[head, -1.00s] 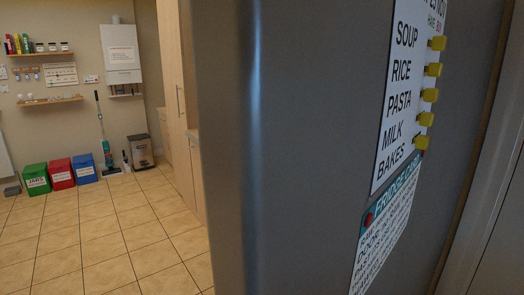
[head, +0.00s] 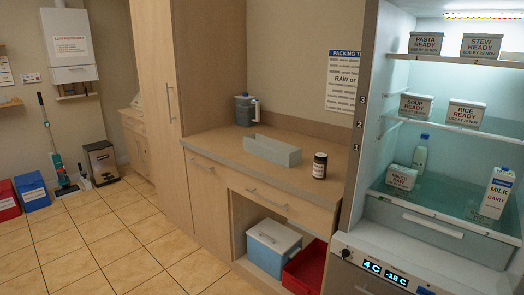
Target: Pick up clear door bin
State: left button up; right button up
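A clear, greyish open-topped bin (head: 272,150) sits on the wooden counter (head: 215,140), left of the open fridge (head: 350,130). It is long and low and looks empty, though its floor is only partly visible. It appears to be the clear door bin. Neither of my grippers shows in the head view.
A dark jar (head: 320,165) stands right of the bin, and a grey-blue jug (head: 245,109) behind it. Below are a blue box with a white lid (head: 272,247) and a red bin (head: 306,268). The fridge holds labelled tubs and a milk carton (head: 496,193). Tiled floor (head: 110,240) is clear.

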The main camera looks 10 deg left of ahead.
aim_at(279, 153)
jog(key=i+j, duration=0.1)
jog(key=j, duration=0.5)
jog(key=i+j, duration=0.1)
jog(key=j, duration=0.45)
jog(key=i+l+z, duration=0.15)
jog(key=i, duration=0.15)
